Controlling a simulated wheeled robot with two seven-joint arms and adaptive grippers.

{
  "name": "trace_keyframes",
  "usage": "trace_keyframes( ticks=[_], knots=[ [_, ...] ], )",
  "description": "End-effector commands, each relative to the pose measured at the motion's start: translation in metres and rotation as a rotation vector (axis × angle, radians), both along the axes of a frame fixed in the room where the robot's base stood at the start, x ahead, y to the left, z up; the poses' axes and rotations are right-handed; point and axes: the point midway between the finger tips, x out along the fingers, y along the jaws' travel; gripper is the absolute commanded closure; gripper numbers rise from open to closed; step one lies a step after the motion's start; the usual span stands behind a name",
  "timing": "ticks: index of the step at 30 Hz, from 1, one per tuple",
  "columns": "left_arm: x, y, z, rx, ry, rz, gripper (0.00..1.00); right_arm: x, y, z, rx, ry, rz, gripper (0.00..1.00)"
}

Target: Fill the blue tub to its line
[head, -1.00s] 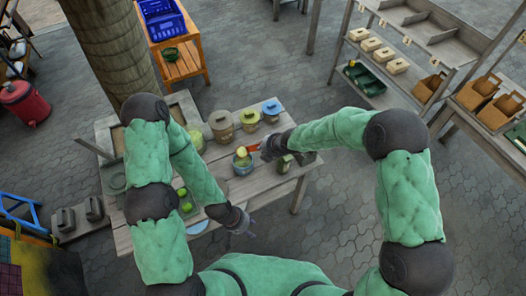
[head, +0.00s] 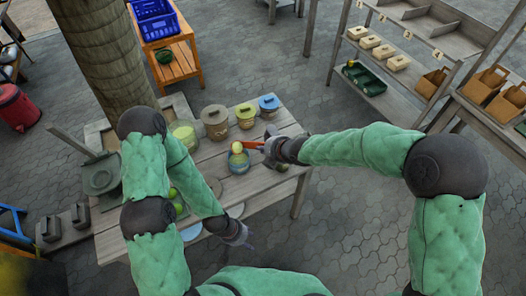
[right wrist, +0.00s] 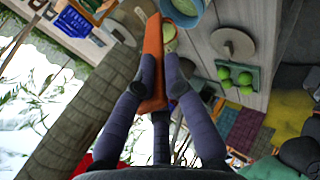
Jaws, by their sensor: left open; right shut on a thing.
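The blue tub (head: 238,162) stands on the wooden table (head: 262,180) in the head view; its rim also shows at the top of the right wrist view (right wrist: 184,17). My right gripper (head: 270,148) is shut on an orange-handled scoop (right wrist: 153,60), right of the tub. The scoop's pale yellow-green end (head: 237,148) appears over or at the tub's rim; I cannot tell if it touches. The tub's line and fill level are too small to read. My left gripper (head: 236,236) is open and empty near the table's front edge.
Green round fruits (right wrist: 235,76) lie on a tray beside a grey disc (right wrist: 232,42). Shelves stand at right.

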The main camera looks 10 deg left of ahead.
Motion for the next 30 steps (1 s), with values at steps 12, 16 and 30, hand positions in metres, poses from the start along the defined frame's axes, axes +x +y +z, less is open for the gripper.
trace_keyframes(
  ticks=[12,16,30],
  knots=[
    [0.000,0.000,-0.056,0.000,0.000,0.000,0.53,-0.011,-0.007,-0.016,0.056,-0.082,-0.001,1.00],
    [0.000,0.000,-0.071,0.000,0.000,0.000,0.53,-0.013,-0.009,-0.020,0.072,-0.108,-0.001,1.00],
    [0.000,0.000,-0.127,0.000,0.000,0.000,0.53,-0.020,-0.014,-0.036,0.131,-0.197,0.000,1.00]
  ],
)
